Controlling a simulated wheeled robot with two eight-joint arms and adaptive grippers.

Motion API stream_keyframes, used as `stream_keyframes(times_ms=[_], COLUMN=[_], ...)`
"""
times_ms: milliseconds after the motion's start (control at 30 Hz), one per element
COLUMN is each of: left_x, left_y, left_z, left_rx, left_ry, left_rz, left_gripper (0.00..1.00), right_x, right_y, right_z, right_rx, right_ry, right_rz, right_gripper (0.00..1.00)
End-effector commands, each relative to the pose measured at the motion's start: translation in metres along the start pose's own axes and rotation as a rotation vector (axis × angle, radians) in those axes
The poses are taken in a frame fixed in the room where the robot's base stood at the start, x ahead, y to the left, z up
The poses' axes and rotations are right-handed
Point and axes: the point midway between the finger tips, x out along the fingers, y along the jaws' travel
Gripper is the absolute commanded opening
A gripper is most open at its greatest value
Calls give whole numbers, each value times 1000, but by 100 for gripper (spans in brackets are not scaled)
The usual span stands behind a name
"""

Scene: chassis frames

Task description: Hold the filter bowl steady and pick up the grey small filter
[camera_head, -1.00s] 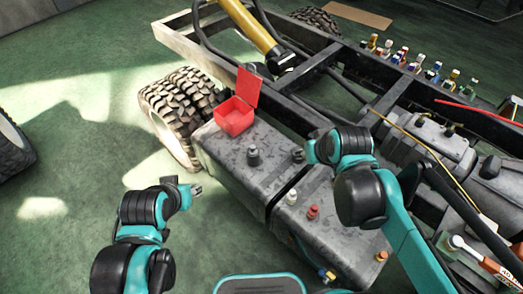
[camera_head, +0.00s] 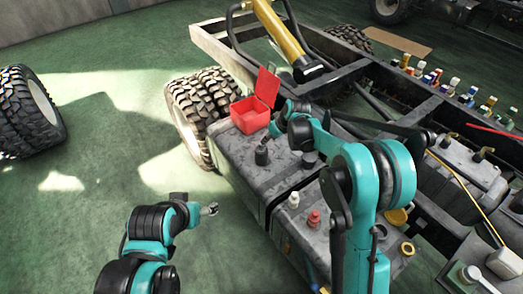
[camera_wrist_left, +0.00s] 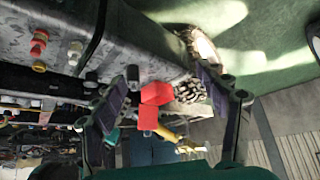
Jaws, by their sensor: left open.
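A small dark grey filter-like part (camera_head: 262,153) stands upright on the grey tank (camera_head: 240,176) in the head view. Another dark piece (camera_head: 309,158) shows beside my right arm, partly hidden. I cannot tell surely which is the filter bowl. My left gripper (camera_head: 209,209) is low, left of the tank and apart from it. In the left wrist view its fingers (camera_wrist_left: 165,75) are open with nothing between them. My right gripper (camera_head: 276,124) is beside the red box, behind the dark grey part; its fingers are too small to read.
An open red box (camera_head: 249,115) sits at the tank's far end. White-capped (camera_head: 293,200) and red-capped (camera_head: 313,217) fittings stand on its near part. Several coloured bottles (camera_head: 466,92) line the frame rail. A tyre (camera_head: 205,110) stands behind the tank.

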Motion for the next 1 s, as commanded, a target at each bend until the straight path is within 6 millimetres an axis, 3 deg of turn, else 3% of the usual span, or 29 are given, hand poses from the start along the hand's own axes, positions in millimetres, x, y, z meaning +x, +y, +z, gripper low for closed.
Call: stream_keyframes(times_ms=[167, 467, 700, 1000], left_x=[13, 66, 123, 209], left_y=[13, 44, 64, 86], left_z=[-33, -103, -148, -183], left_rx=[42, 151, 235, 337], left_ry=[2, 36, 91, 194], left_rz=[62, 215, 331, 461], left_gripper=[74, 74, 74, 74], right_x=[-1, -1, -2, -2], right_y=[0, 0, 0, 0], right_z=[0, 0, 0, 0], right_rx=[1, 1, 1, 2], right_ry=[0, 0, 0, 0], right_rz=[1, 1, 1, 1], right_gripper=[34, 34, 34, 34])
